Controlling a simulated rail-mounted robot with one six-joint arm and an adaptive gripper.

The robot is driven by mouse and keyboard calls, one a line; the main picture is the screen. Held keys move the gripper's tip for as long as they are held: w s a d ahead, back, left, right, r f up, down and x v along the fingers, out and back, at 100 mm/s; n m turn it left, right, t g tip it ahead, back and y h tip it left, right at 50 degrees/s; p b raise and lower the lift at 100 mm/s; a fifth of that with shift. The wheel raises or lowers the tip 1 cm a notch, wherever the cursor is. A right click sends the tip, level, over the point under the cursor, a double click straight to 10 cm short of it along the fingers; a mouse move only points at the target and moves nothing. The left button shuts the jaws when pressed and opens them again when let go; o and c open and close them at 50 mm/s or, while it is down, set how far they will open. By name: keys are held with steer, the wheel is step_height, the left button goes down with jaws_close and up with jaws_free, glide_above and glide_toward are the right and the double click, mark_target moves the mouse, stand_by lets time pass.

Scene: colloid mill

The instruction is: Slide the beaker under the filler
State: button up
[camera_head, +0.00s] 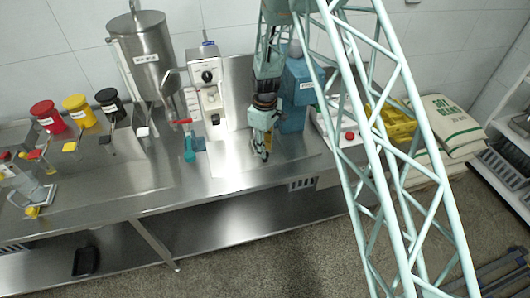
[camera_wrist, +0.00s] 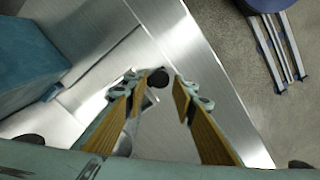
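My gripper (camera_head: 264,150) hangs over the steel bench, to the right of the white machine. In the wrist view, its two yellow-padded fingers (camera_wrist: 180,90) are apart. A small dark round thing (camera_wrist: 158,77) shows between the fingertips; I cannot tell whether it is part of the beaker. I cannot make out the beaker surely in either view. The white machine with a black knob (camera_head: 207,78), possibly the filler, stands at the back of the bench. A small teal piece (camera_head: 189,152) stands below a red lever (camera_head: 181,121), left of that machine.
A steel tank (camera_head: 148,65) stands at the back left. Red (camera_head: 47,116), yellow (camera_head: 79,110) and black (camera_head: 110,103) containers stand farther left. A blue machine (camera_head: 297,90) stands just behind my gripper. The steel bench (camera_head: 150,178) has clear room along its front.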

steer(key=shift+f, duration=1.35)
steer(key=shift+c, duration=0.9)
jaws_close()
